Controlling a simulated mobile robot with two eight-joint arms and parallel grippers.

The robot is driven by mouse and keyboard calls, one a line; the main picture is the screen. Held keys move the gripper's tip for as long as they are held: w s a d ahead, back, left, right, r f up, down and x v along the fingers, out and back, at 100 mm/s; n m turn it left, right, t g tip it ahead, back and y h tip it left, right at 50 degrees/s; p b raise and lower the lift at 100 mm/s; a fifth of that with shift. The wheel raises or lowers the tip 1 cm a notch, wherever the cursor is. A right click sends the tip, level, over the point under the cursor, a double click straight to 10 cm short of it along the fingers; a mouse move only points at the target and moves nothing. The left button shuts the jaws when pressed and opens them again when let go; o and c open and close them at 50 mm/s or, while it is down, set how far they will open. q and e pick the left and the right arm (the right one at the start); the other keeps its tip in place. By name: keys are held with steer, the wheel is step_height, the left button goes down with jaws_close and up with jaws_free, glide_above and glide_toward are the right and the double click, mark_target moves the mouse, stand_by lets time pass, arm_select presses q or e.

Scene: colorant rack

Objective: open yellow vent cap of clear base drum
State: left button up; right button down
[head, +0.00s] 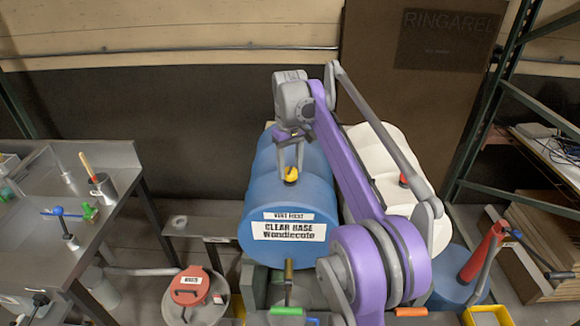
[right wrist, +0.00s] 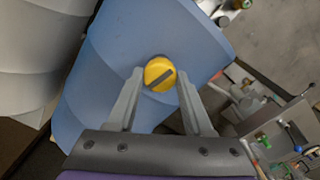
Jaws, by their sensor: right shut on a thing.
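The clear base drum (head: 285,205) is a blue drum lying on its side, with a "CLEAR BASE Woodlecote" label on its front. The yellow vent cap (head: 291,174) sits on top of the drum. In the right wrist view the fingers (right wrist: 157,82) stand on either side of the cap. My left gripper is not in view.
A white drum (head: 372,148) lies right of the blue one, partly behind my right arm. A steel table (head: 90,200) with tools stands at the left. A red-lidded waste can (head: 190,287) is at the front left. A green shelf rack (head: 485,95) stands at the right.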

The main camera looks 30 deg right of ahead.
steer(key=shift+n, duration=1.1)
steer(key=shift+c, duration=1.5)
jaws_free()
